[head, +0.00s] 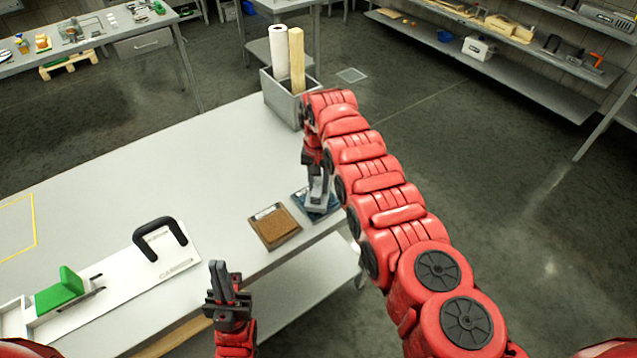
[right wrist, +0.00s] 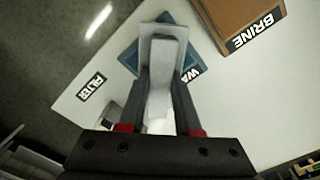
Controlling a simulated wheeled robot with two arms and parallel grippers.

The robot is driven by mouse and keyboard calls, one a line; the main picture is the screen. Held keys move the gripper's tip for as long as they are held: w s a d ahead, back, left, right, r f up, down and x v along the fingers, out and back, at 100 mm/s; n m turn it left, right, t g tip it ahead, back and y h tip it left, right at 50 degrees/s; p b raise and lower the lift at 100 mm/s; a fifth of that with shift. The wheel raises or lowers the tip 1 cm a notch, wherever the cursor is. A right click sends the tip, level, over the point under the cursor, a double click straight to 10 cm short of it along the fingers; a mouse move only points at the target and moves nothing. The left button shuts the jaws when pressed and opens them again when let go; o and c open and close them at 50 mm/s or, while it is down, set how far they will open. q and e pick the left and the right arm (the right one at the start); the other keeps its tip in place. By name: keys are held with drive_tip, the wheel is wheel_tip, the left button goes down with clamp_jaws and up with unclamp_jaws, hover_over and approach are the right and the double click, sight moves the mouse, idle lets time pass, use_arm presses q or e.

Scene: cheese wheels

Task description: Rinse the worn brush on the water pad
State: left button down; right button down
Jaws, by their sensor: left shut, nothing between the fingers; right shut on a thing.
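The worn brush (head: 316,203) is grey and sits in my right gripper (head: 317,178). It also shows in the right wrist view (right wrist: 166,62), between the fingers. My right gripper is shut on it, pointing down over the blue water pad (head: 331,207) at the table's right end. In the right wrist view the water pad (right wrist: 191,77) is partly hidden behind the brush, and its label is half covered. The brush overlaps the pad; I cannot tell whether they touch. My left gripper (head: 222,267) is shut and empty, in front of the table's near edge.
A brown brine pad (head: 274,228) lies left of the water pad. A grey bin (head: 283,96) with a white roll and a wooden block stands at the far corner. A white carrier (head: 130,270) with a black handle and green piece lies near left. The table's middle is clear.

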idle(0.5)
wheel_tip(320, 180, up, 3)
drive_tip(key=shift+f+p, duration=0.1)
drive_tip(key=shift+p, duration=1.1)
wheel_tip(320, 180, up, 2)
drive_tip(key=shift+r+p, duration=0.1)
drive_tip(key=shift+p, duration=0.4)
drive_tip(key=shift+r, duration=1)
